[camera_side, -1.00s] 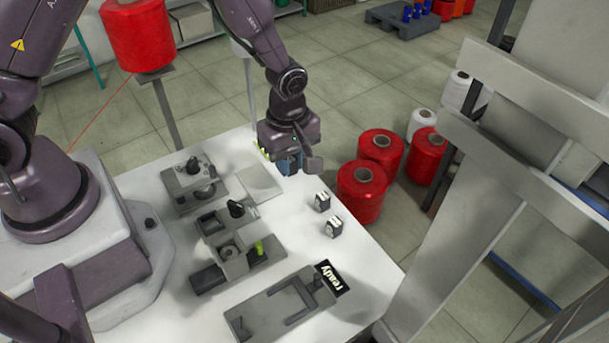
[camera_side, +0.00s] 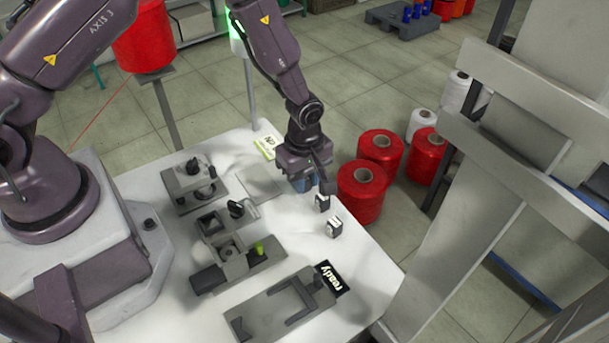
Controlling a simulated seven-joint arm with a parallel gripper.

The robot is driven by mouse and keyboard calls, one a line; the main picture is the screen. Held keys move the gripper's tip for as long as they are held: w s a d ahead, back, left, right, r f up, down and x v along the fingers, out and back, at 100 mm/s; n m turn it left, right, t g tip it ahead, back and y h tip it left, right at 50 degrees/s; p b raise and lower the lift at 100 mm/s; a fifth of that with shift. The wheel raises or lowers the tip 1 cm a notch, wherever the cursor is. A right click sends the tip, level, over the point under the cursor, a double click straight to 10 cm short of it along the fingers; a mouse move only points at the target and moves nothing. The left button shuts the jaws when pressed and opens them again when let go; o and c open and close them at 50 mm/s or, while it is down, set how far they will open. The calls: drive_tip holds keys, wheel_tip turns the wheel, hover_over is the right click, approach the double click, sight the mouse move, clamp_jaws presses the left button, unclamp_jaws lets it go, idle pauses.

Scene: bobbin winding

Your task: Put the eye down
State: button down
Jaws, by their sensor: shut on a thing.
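My gripper (camera_side: 311,186) points down over the far right part of the white table, close to the nearer-to-it of two small black-and-white blocks (camera_side: 322,202). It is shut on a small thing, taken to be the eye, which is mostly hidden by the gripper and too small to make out. I cannot tell whether the held thing touches the table.
The second small block (camera_side: 334,227) stands nearby. Grey fixtures (camera_side: 195,187) and a winding unit (camera_side: 232,262) stand left; a grey tray (camera_side: 262,318) with a "ready" sign (camera_side: 330,279) is in front. Red spools (camera_side: 362,190) stand beyond the table's right edge. A flat grey plate (camera_side: 260,184) lies left.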

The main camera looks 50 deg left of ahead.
drive_tip(key=c, duration=1)
unclamp_jaws()
wheel_tip(320, 180, up, 13)
drive_tip(key=shift+s+r, duration=0.1)
drive_tip(key=shift+s, duration=0.05)
drive_tip(key=s+a+r+m+t, duration=0.1)
drive_tip(key=s+a+r+m, duration=0.1)
drive_tip(key=s+r+m, duration=0.3)
drive_tip(key=s+a+r+m+t, duration=0.2)
drive_tip(key=s+r+m, duration=0.3)
drive_tip(key=s+r, duration=0.2)
drive_tip(key=s+a+r+m+t, duration=0.2)
drive_tip(key=s+r+m, duration=0.3)
drive_tip(key=r, duration=0.4)
drive_tip(key=shift+s+a+m, duration=0.4)
drive_tip(key=shift+m, duration=0.2)
drive_tip(key=shift+o, duration=0.6)
drive_tip(key=shift+s+a+m+t, duration=0.1)
drive_tip(key=shift+s+m+t, duration=0.2)
drive_tip(key=shift+s+m, duration=0.1)
